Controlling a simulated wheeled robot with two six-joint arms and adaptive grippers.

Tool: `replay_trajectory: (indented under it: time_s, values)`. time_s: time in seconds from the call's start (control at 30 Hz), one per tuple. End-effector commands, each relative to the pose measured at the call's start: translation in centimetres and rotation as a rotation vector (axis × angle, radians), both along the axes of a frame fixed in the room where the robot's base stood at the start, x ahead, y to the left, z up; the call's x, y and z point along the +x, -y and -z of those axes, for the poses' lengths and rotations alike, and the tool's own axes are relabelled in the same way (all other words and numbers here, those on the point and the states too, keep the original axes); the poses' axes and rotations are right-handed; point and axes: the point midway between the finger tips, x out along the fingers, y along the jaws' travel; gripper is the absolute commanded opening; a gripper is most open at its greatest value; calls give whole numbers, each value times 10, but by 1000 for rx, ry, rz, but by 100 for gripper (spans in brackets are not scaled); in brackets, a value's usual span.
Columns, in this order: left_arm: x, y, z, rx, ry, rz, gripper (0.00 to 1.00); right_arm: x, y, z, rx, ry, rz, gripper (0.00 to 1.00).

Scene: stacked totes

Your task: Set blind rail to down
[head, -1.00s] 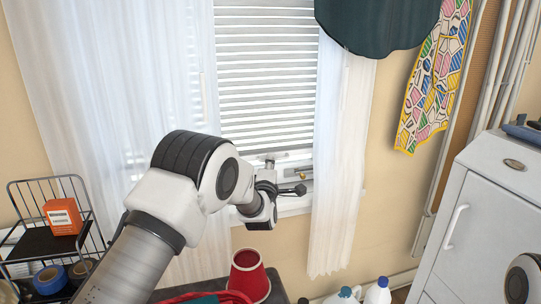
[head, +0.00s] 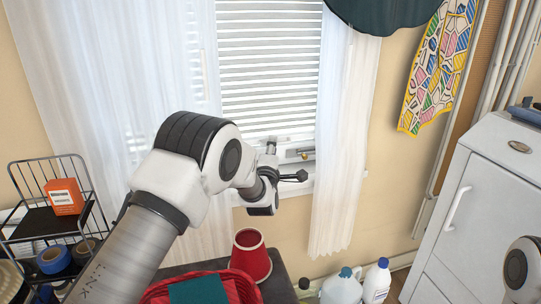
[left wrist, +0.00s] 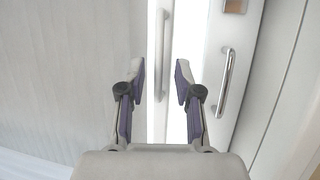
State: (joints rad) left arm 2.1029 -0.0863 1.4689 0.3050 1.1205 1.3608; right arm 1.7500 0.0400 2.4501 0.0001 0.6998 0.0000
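The white slatted blind (head: 268,65) hangs in the window between sheer curtains. Its lower end is above a pale bottom rail area, partly hidden by my arm. My left gripper (head: 286,163) is in front of the window's lower part, its fingers spread and empty. In the left wrist view the open gripper (left wrist: 161,82) has a pale upright bar-shaped handle (left wrist: 163,45) beyond and between its fingertips; contact is not visible. A shiny metal handle (left wrist: 224,82) is right of the fingers. My right gripper is out of view.
White curtains (head: 342,150) flank the window. A wire rack (head: 45,168) is at left, a white cabinet (head: 480,200) at right, and bottles (head: 377,280) below.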

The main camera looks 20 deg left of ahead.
Motion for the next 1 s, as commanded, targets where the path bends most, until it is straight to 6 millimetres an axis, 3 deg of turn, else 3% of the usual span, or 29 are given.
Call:
replay_trajectory:
  time_s: [0.4,0.5,1.0]
  values:
    - [-90,19,16,4,-4,2,34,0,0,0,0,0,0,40]
    - [-104,21,19,1,-2,0,34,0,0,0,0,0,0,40]
    - [-110,22,20,1,-1,0,34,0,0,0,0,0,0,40]
